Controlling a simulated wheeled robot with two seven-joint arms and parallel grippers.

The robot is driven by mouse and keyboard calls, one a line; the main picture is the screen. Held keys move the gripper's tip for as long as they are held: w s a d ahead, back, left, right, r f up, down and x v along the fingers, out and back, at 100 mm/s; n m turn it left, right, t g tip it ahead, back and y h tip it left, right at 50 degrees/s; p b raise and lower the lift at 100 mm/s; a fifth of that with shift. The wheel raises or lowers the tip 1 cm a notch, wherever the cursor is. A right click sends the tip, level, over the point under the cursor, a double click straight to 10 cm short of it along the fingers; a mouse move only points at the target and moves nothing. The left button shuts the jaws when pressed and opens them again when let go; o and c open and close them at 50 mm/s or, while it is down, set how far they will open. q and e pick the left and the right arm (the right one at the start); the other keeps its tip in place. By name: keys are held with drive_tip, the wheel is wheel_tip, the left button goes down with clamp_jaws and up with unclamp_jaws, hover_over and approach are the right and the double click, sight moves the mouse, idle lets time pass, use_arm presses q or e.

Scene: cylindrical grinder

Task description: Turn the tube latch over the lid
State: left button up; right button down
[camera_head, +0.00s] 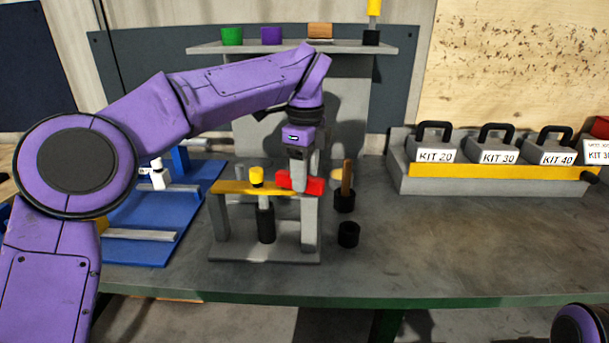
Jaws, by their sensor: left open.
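A grey stand (218,219) with a yellow top bar (230,187) stands on the bench. A black tube (266,222) hangs upright in it below the bar, and a yellow lid (257,176) sticks up above the bar. A red piece (314,186), which looks like the tube latch, lies at the bar's right end, to the right of the lid and not over it. My left gripper (299,188) points down at the red piece, with its jaws open. Its fingers overlap the piece, so I cannot tell whether they touch it. My right gripper is out of view.
A blue fixture (150,230) stands left of the stand. Black cups (348,234), one holding a brown stick (347,175), stand close on the right. A grey rack (450,185) with labelled kit weights is farther right. The bench between is clear. A shelf (290,48) is behind.

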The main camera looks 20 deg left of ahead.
use_arm(q)
wheel_tip(320, 180, up, 9)
drive_tip(key=p, duration=0.2)
drive_tip(key=shift+r+p, duration=0.15)
drive_tip(key=shift+p, duration=0.25)
